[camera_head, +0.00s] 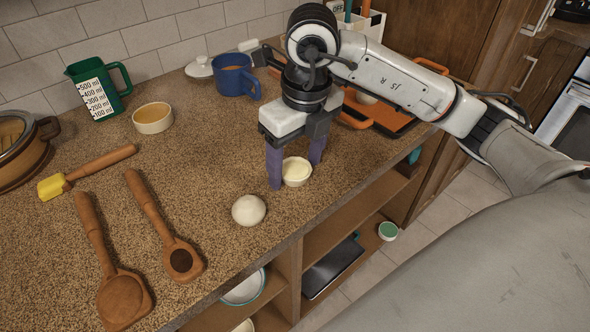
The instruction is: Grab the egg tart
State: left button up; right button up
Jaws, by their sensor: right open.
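A small pale egg tart (296,172) sits on the speckled brown countertop (200,160), right of centre. My right gripper (295,172) reaches down over it, with one purple finger to the left of the tart and the other to its right and a little behind. The gripper is open and the tart stands between its fingers on the counter. I cannot tell whether a finger touches it. My left gripper is out of view.
A blue mug (235,76), a cream bowl (153,117) and a green measuring jug (97,88) stand behind. Wooden spoons (165,225) lie left. An orange-handled tray (391,122) is at right. Open shelves (345,215) lie below the counter edge.

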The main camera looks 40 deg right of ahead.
jog(key=shift+f, duration=0.1)
jog(key=shift+c, duration=0.4)
jog(key=c, duration=0.9)
